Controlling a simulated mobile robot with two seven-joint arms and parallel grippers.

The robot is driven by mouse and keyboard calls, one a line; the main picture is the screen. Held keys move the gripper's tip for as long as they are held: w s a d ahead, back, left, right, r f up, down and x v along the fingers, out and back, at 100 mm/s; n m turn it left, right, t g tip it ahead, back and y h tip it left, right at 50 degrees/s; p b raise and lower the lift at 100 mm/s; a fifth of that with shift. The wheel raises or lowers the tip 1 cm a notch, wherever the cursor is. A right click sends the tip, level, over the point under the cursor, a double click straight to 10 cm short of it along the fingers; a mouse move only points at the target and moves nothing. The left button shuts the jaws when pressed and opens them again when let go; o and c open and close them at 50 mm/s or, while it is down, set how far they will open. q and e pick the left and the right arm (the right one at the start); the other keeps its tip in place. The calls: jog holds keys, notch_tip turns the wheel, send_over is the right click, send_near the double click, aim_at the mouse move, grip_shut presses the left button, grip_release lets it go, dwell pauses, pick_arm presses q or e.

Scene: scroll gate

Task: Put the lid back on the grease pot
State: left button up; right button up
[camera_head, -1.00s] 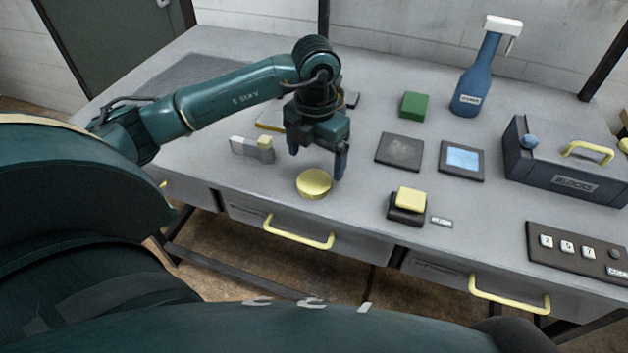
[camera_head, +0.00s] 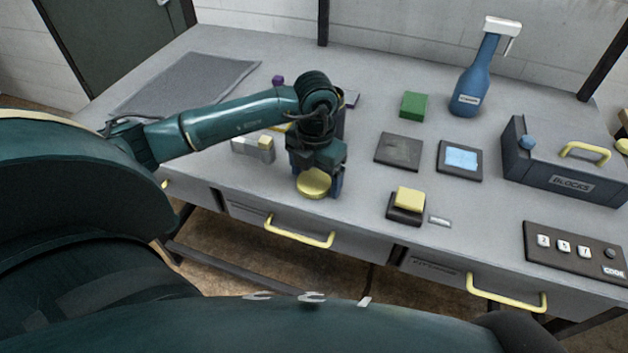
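A round, flat yellow disc (camera_head: 312,184), which looks like the lid, lies on the table near its front edge. My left gripper (camera_head: 318,184) points down over it, with one finger to each side of the disc. The fingers look spread, and I cannot tell whether they touch it. No grease pot can be clearly made out; my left arm and gripper hide part of the table behind them. My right gripper is out of view.
A grey block with a yellow top (camera_head: 254,149) stands left of the gripper. A black-and-yellow block (camera_head: 407,205), dark square plates, a green block (camera_head: 415,105), a blue bottle (camera_head: 478,80) and a blocks box (camera_head: 565,165) stand to the right. The table's back left holds a grey mat (camera_head: 185,82).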

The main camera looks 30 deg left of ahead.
aim_at(315, 180)
pick_arm(q)
jog(key=c, duration=0.9)
notch_tip(315, 180, up, 10)
jog(key=shift+r+b, duration=0.1)
jog(key=shift+b, duration=0.3)
